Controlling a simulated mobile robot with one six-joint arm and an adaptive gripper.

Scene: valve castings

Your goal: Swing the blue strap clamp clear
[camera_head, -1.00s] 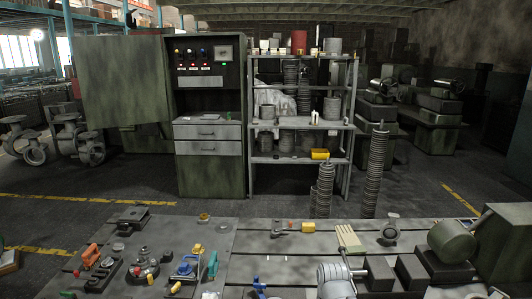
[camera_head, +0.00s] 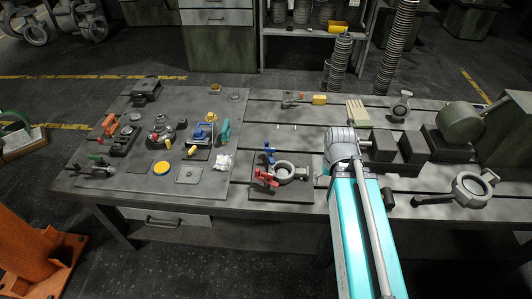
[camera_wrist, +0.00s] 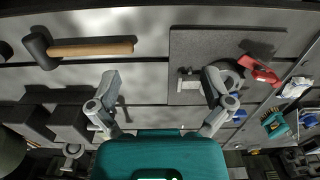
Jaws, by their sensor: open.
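The blue strap clamp (camera_head: 269,155) stands at the back left of a grey ring-shaped valve casting (camera_head: 284,171) on a dark plate (camera_head: 295,194). A red strap clamp (camera_head: 267,177) is at the casting's front left. In the wrist view the red clamp (camera_wrist: 262,73) and casting (camera_wrist: 226,78) lie around my right finger. A blue piece (camera_wrist: 239,115), which looks like the blue clamp, shows partly behind that finger. My gripper (camera_wrist: 161,76) is open and empty, above the table and to the side of the casting. In the head view its fingers cannot be made out.
A hammer (camera_wrist: 95,48) with a wooden handle lies near the gripper. Dark blocks (camera_head: 414,147) and a green round machine part (camera_head: 460,116) stand at the right. A valve with a lever (camera_head: 470,188) lies front right. Several fittings crowd the left panel (camera_head: 115,178).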

